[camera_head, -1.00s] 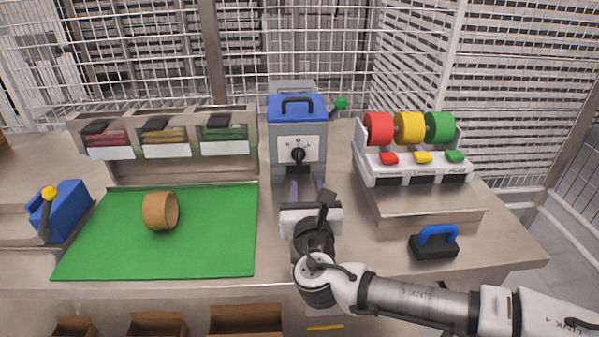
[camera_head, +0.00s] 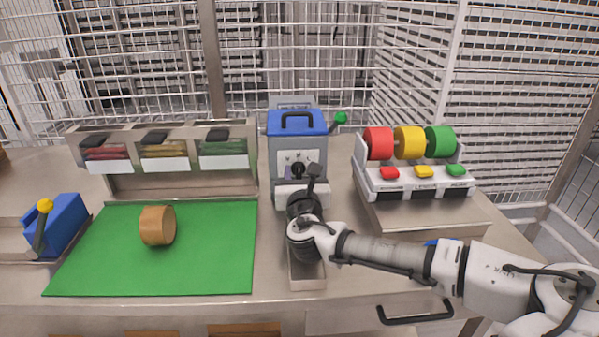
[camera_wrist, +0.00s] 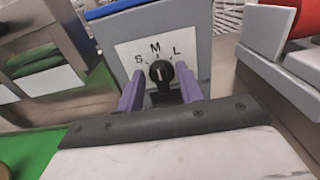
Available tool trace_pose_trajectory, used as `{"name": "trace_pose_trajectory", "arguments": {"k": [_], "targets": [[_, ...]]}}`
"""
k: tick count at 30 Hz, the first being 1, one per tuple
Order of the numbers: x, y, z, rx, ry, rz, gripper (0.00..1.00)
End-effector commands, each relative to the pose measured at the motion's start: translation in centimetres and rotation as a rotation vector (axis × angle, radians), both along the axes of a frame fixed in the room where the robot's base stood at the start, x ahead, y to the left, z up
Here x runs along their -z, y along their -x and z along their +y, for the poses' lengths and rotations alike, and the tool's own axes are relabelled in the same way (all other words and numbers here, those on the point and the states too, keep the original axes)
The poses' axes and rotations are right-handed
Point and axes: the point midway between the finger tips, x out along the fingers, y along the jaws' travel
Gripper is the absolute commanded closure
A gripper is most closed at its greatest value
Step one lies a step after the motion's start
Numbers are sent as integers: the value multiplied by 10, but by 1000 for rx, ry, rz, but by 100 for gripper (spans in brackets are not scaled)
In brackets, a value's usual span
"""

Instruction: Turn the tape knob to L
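The black tape knob (camera_wrist: 161,72) sits on a white dial plate (camera_wrist: 150,55) marked S, M and L, on the front of a grey machine with a blue lid (camera_head: 297,122). Its white pointer line points roughly up toward M. The knob (camera_head: 297,170) also shows in the head view, just above my gripper. In the wrist view my gripper (camera_wrist: 160,70) has its two purple fingers apart, one on each side of the knob. I see a gap between the fingers and the knob; whether the tips reach its depth is unclear. In the head view my wrist hides the fingers.
A tape dispenser (camera_head: 412,182) with red, yellow and green rolls stands to the right. A green mat (camera_head: 215,250) with a brown tape roll (camera_head: 158,225) lies left. A bin rack (camera_head: 180,180) stands behind the mat. A blue lever device (camera_head: 68,220) is at far left.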

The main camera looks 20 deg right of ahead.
Motion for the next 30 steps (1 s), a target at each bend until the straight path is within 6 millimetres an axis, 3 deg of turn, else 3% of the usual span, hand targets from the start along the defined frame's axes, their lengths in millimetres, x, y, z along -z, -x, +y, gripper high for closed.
{"name": "trace_pose_trajectory", "arguments": {"k": [8, 16, 30], "targets": [[0, -1, 0, 0, 0, 0, 65], [0, -1, 0, 0, 0, 0, 100], [2, -1, -1, -1, -88, -25, 100]]}}
